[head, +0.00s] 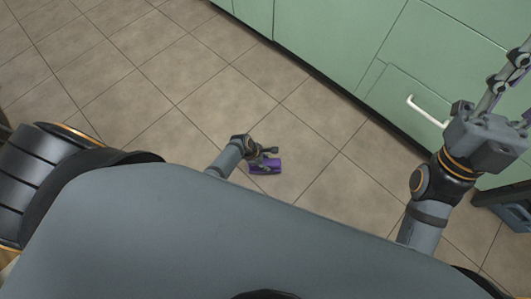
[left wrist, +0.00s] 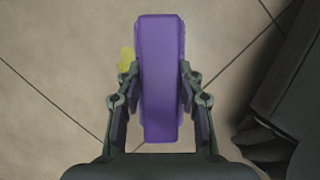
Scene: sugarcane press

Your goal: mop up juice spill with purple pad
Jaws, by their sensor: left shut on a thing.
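My left gripper (left wrist: 160,85) is shut on the purple pad (left wrist: 162,60), with one finger on each long side of it. In the head view the left gripper (head: 263,157) and the pad (head: 267,167) are low over the tiled floor; whether the pad touches the floor I cannot tell. A small yellow patch of juice (left wrist: 127,58) shows on the floor just left of the pad in the left wrist view. The pad and finger hide part of that area. My right gripper (head: 512,75) is raised at the right edge of the head view, its fingertips partly cut off.
Green cabinets (head: 340,35) with a white handle (head: 427,111) run along the upper right, near my right arm. The tiled floor (head: 130,75) is clear to the left and around the pad. A dark object (head: 505,207) stands at the lower right.

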